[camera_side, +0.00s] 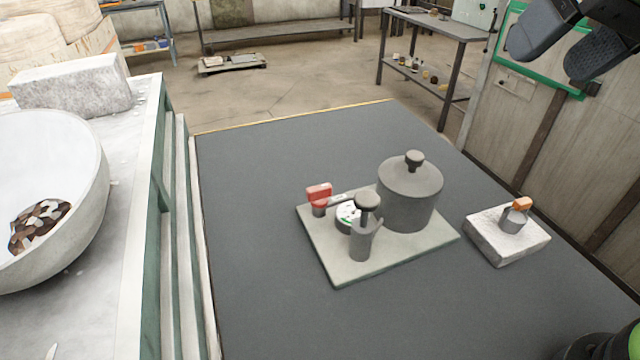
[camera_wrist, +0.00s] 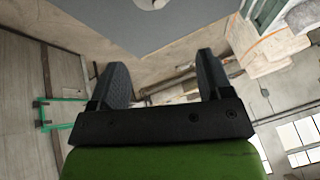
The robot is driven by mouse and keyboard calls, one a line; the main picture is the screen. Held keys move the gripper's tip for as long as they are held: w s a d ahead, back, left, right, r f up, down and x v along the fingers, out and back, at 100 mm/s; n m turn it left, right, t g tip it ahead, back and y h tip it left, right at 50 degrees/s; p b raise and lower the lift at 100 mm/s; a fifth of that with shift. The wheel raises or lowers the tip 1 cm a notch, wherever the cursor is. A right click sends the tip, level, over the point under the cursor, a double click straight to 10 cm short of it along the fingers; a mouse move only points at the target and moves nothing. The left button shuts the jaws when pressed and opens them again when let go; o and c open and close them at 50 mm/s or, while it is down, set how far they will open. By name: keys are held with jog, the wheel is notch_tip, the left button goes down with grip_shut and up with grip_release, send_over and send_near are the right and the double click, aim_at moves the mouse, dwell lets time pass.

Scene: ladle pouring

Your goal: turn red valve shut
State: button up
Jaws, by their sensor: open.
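The red valve (camera_side: 319,195) is a small red handle at the left corner of a pale square base plate (camera_side: 370,266) on the dark table. A round gauge-like disc (camera_side: 349,214) sits just beside it, with a thin pipe behind. My gripper (camera_side: 566,38) is high at the upper right of the side view, far from the valve and above the table. In the wrist view my gripper (camera_wrist: 162,82) shows two dark fingers spread wide with nothing between them. The valve cannot be made out in the wrist view.
On the plate stand a grey lidded pot (camera_side: 408,195) and a short grey cylinder with a knob (camera_side: 363,235). A white block (camera_side: 490,243) with an orange-handled part (camera_side: 522,204) sits to the right. A white bowl (camera_side: 95,215) stands left. The table's left and front are clear.

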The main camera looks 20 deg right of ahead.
jog(key=w+a+f, duration=0.3)
jog(key=w+a, duration=0.1)
jog(key=w, duration=0.2)
jog(key=n+g+h, duration=0.1)
jog(key=n, duration=0.2)
send_near(319, 188)
jog(key=x, duration=0.9)
jog(key=shift+w+f, duration=0.15)
jog(key=shift+c, duration=0.2)
jog(key=c, duration=0.9)
